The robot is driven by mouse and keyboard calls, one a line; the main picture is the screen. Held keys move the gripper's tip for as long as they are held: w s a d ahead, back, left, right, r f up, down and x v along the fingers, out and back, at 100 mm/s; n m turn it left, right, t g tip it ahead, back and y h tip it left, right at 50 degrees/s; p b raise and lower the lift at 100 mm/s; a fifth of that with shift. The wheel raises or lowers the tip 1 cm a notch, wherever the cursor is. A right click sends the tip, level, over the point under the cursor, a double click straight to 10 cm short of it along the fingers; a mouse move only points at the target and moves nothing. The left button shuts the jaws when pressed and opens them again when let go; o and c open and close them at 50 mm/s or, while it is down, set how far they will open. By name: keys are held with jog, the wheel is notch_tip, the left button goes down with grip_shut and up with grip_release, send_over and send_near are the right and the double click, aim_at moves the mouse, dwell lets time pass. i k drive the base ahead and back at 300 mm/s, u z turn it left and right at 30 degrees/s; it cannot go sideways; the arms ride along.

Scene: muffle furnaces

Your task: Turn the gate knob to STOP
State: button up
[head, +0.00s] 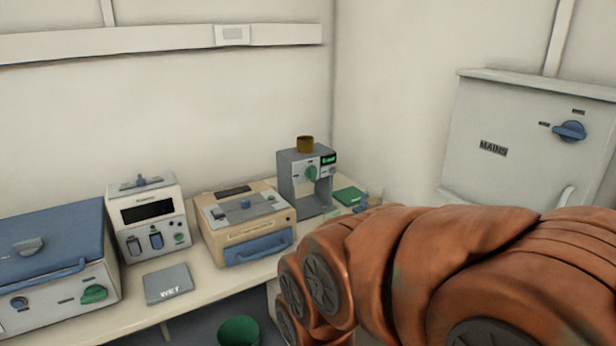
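A grey upright machine (292,180) with a brass cup on top stands at the far right end of the bench. It has a green knob (311,173) on its front face, beside a small lit green display (329,160). The labels around this knob are too small to read, so I cannot confirm that it is the gate knob or which setting it points to. My orange arm fills the lower right. My gripper is not visible in this view.
The bench (131,306) also carries a white instrument (147,218), a beige box with a blue handle (246,226), a WET pad (168,284) and a green pad (348,196). A green bin (239,332) is below. A MAINS cabinet (500,150) with a blue knob is at right.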

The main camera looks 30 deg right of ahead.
aim_at(311, 173)
jog(key=k, duration=0.5)
jog(key=z, duration=1.2)
jog(key=i, duration=0.95)
jog(key=u, duration=1.85)
